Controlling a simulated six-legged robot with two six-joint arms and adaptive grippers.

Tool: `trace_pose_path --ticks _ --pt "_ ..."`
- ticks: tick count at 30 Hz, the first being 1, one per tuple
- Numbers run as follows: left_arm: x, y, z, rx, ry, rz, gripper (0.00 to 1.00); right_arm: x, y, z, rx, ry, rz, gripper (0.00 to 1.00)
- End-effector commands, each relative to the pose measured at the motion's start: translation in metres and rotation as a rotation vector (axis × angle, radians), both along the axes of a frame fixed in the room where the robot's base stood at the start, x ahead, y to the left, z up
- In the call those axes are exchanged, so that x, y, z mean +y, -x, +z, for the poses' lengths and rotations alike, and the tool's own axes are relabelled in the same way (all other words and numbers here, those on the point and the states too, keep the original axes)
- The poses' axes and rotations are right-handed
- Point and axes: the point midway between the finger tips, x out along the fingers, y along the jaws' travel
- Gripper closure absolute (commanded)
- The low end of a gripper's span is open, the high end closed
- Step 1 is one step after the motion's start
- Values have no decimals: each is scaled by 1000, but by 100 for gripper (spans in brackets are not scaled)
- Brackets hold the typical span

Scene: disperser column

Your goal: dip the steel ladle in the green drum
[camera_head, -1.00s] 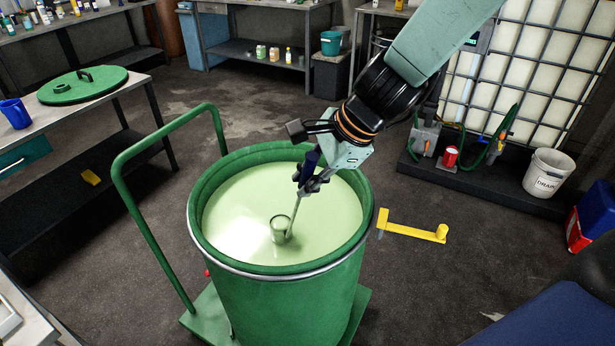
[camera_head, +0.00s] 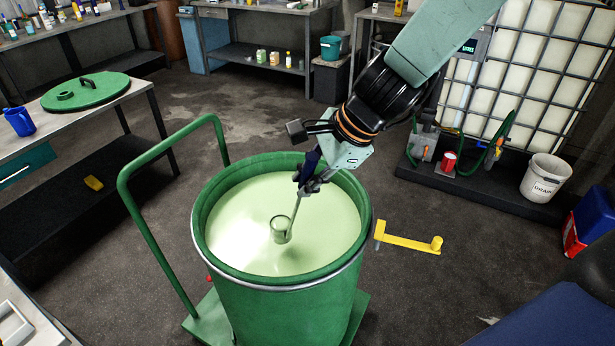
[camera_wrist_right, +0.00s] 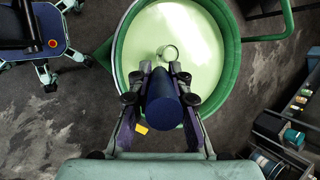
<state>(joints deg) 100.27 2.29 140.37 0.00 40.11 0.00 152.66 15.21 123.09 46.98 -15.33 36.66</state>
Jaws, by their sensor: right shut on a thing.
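The green drum (camera_head: 285,308) is open and full of pale green liquid (camera_head: 245,230). My right gripper (camera_head: 308,178) is over the drum's far right part, shut on the dark blue handle of the steel ladle (camera_head: 281,230). The ladle's thin shaft slants down to its cup, which is at the liquid near the middle of the drum. I cannot tell how deep the cup sits. In the right wrist view the blue handle (camera_wrist_right: 164,98) lies between the fingers, and the cup (camera_wrist_right: 168,53) shows inside the drum's rim. My left gripper is not in view.
The drum stands on a green trolley with a tall handle (camera_head: 150,150) on its left. A green lid (camera_head: 86,92) and a blue jug (camera_head: 19,121) are on the left bench. A white drain bucket (camera_head: 545,178) stands at right.

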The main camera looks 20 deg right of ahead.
Motion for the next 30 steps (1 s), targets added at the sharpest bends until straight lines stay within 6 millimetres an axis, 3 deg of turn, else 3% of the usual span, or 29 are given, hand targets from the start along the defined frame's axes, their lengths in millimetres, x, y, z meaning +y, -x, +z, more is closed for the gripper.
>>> trace_pose_path --ticks 30 --pt "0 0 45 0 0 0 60 0 -1 46 -2 0 0 100"
